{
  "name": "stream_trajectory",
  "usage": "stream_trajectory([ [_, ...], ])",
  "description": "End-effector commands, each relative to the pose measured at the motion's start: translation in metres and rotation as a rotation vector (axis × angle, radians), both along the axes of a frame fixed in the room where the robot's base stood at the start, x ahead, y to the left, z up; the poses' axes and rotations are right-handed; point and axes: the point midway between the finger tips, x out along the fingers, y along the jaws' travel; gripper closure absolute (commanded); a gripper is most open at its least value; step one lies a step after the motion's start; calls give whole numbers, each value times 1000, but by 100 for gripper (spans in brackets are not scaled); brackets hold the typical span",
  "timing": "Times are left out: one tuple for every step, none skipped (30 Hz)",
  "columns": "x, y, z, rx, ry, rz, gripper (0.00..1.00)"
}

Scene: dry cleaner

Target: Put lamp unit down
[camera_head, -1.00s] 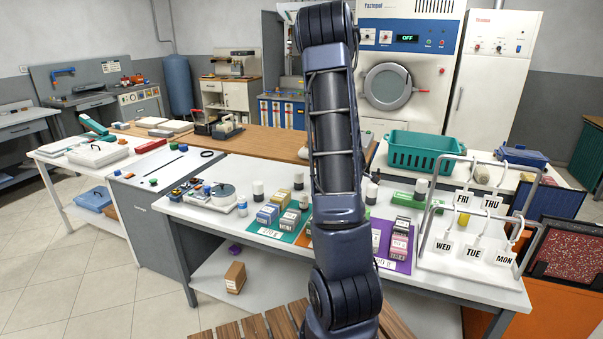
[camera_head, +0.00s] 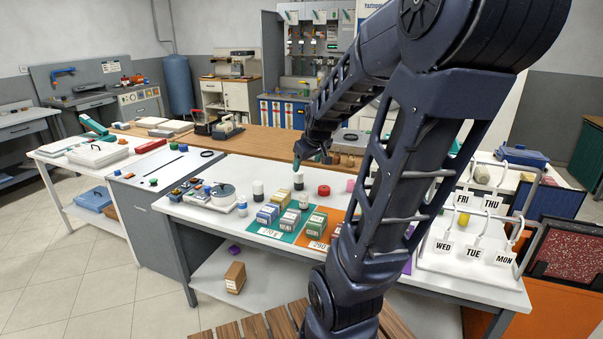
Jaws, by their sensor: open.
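My gripper (camera_head: 297,162) is at the end of my dark arm, over the back middle of the white worktable (camera_head: 225,222). It is small in the view and partly hidden by my wrist; it is open. A white bottle with a dark cap (camera_head: 298,181) stands just below its tip; I cannot tell whether they touch. I cannot single out the lamp unit with certainty. A device with a round grey top (camera_head: 223,194) stands at the table's left part. My forearm covers the table's right middle.
Small boxes stand on a teal mat (camera_head: 270,233) and an orange mat (camera_head: 318,250). Another dark-capped bottle (camera_head: 258,190) and a red round item (camera_head: 323,190) stand nearby. A rack with day tags (camera_head: 473,252) is at right. A little bare tabletop lies at the front left.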

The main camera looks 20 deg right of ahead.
Motion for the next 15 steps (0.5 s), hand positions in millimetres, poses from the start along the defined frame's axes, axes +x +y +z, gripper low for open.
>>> stream_trajectory([
  [-13, 11, 9, 19, 4, -7, 31],
  [-20, 17, 13, 31, 10, -15, 31],
  [-31, 25, 18, 47, 21, -26, 31],
  [-38, 31, 21, 57, 27, -35, 31],
  [-47, 37, 24, 68, 36, -44, 31],
  [-58, 44, 28, 80, 47, -57, 31],
  [-67, 49, 31, 87, 55, -67, 31],
  [-75, 54, 33, 94, 64, -77, 31],
  [-86, 60, 37, 102, 75, -92, 31],
  [-95, 64, 39, 107, 83, -103, 31],
  [-103, 68, 41, 111, 89, -115, 31],
  [-113, 72, 43, 117, 98, -130, 31],
  [-120, 75, 44, 120, 106, -140, 31],
  [-127, 78, 45, 122, 113, -152, 31],
  [-135, 81, 46, 125, 119, -166, 31],
])
